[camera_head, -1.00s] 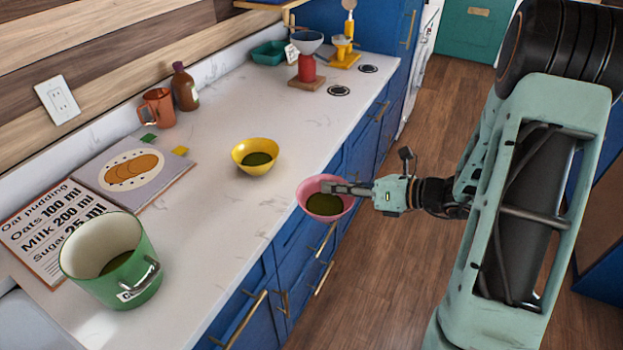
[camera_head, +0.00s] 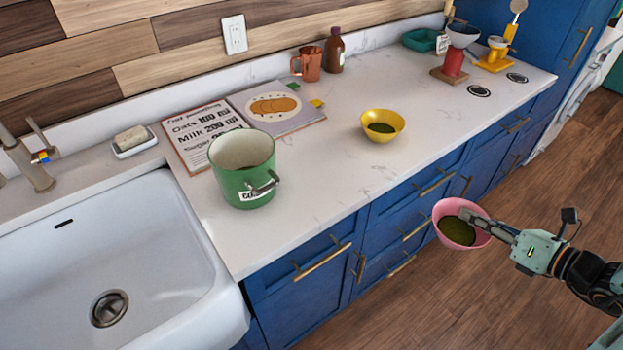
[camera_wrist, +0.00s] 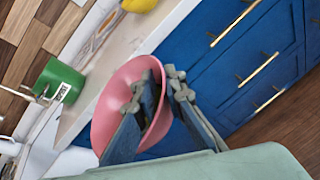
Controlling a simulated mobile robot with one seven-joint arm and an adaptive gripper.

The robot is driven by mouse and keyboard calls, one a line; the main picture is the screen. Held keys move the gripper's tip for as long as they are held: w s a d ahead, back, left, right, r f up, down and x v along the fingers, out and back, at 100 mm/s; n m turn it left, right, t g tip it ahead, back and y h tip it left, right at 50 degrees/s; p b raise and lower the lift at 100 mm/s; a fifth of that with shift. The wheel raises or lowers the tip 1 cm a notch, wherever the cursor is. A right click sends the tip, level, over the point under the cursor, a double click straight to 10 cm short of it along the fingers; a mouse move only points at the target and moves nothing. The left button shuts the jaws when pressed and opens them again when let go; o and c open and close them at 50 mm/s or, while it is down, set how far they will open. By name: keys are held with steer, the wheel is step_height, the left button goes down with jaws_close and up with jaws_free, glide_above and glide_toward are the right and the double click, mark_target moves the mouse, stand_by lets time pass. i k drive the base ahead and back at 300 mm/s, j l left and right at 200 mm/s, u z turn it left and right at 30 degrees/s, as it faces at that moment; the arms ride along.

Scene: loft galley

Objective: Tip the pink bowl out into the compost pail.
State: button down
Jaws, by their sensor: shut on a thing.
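The pink bowl (camera_head: 447,212) holds dark green contents and is out in front of the counter, over the floor. My gripper (camera_head: 479,220) is shut on the bowl's right rim. In the wrist view the bowl (camera_wrist: 108,98) fills the middle, with the gripper's fingers (camera_wrist: 160,100) on its near wall. The green pail (camera_head: 240,186), cream inside with a partly readable white label and a handle, stands upright on the counter left of the bowl. The pail also shows in the wrist view (camera_wrist: 62,78). Its inner bottom is hidden in the head view.
A yellow bowl (camera_head: 383,127) with similar dark contents stands on the counter between pail and stove-side items. A white sink (camera_head: 150,240) lies left of the pail. A recipe board (camera_head: 190,128) lies behind it. Blue drawers with brass handles (camera_head: 325,262) front the counter.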

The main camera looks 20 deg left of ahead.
mark_target(243, 162)
steer(key=k+u, duration=0.45)
steer(key=u, duration=1.1)
steer(key=i, duration=0.05)
